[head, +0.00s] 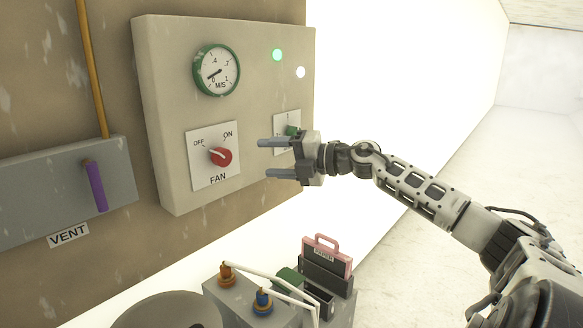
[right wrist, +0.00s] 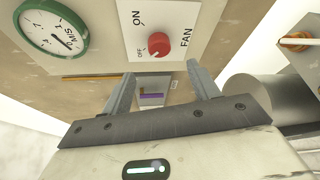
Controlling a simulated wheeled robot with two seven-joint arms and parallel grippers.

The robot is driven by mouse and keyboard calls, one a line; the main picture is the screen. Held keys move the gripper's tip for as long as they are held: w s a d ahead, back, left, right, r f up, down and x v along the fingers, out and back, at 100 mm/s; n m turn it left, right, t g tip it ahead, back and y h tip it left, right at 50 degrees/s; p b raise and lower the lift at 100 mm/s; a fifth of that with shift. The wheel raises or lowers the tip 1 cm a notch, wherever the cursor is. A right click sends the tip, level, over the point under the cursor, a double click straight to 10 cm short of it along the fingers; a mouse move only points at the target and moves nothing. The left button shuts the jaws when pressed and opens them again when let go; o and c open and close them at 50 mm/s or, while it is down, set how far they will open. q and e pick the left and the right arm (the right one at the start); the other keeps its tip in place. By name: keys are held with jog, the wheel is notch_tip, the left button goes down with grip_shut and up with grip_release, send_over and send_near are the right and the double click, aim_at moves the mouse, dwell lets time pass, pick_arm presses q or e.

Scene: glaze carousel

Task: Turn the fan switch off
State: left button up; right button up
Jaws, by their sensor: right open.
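The fan switch is a red knob (head: 221,156) on a white plate marked OFF, ON and FAN, on the beige panel (head: 165,110). Its pale mark appears to be on the OFF side. In the right wrist view the red knob (right wrist: 159,44) is beyond the fingertips, near the top, its pale mark also towards OFF. My right gripper (head: 262,158) is open and empty, to the right of the knob and apart from it, its fingers pointing left. It also shows in the right wrist view (right wrist: 161,72). My left gripper is not in view.
A green-rimmed gauge (head: 216,70) reads near 0. A green lamp (head: 278,55) is lit. Another switch plate (head: 284,120) is partly behind my right gripper. A grey vent box (head: 60,190) with a purple handle (head: 96,187) is at left. Boxes and a pink-handled item (head: 326,255) stand below.

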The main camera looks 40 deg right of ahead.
jog(key=shift+b+v, duration=0.5)
jog(key=shift+v, duration=1.55)
